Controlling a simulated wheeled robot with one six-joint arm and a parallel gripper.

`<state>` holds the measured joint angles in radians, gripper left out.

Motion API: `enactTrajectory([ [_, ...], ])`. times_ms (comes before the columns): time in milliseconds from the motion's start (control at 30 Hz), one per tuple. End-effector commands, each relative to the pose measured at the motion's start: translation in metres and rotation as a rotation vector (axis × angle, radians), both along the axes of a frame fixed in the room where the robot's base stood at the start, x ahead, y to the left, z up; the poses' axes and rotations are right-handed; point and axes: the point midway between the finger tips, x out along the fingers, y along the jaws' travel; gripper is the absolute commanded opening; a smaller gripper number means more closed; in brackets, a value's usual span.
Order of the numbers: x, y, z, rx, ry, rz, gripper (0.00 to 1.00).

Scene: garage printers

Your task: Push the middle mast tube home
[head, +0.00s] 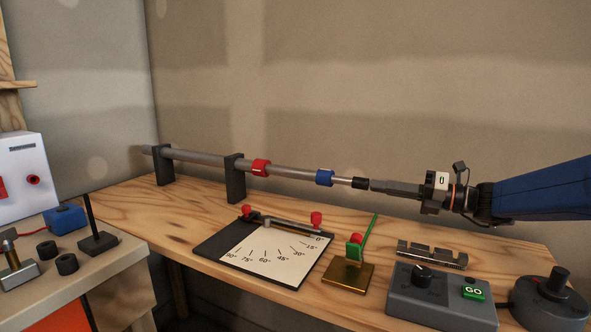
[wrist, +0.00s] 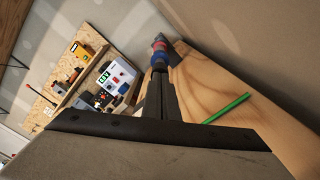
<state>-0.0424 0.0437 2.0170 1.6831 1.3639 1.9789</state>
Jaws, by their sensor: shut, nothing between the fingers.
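The telescoping mast lies level across the back of the bench. Its thick outer tube (head: 200,157) ends at a red collar (head: 261,166). The middle mast tube (head: 291,171) stands out of that collar and ends at a blue collar (head: 325,177). A short thin inner tube (head: 343,180) with a black end cap (head: 361,183) follows. My gripper (head: 373,185) is shut and empty, in line with the mast at the cap's right end. I cannot tell whether it touches the cap. The wrist view shows the blue collar (wrist: 160,58) beyond my fingertips (wrist: 158,80).
Two black brackets (head: 235,178) hold the outer tube. In front lie an angle board (head: 270,250), a brass block with a green lever (head: 348,275), a notched metal bar (head: 432,255), a grey GO box (head: 440,298) and a joystick (head: 550,300). The wall runs close behind the mast.

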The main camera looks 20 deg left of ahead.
Motion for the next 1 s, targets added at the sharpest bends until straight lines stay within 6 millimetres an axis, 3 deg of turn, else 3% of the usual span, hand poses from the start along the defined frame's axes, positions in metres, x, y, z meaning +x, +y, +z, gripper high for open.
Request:
enactTrajectory([
  [1000,0.003,0.012,0.000,0.000,0.000,0.000,0.00],
])
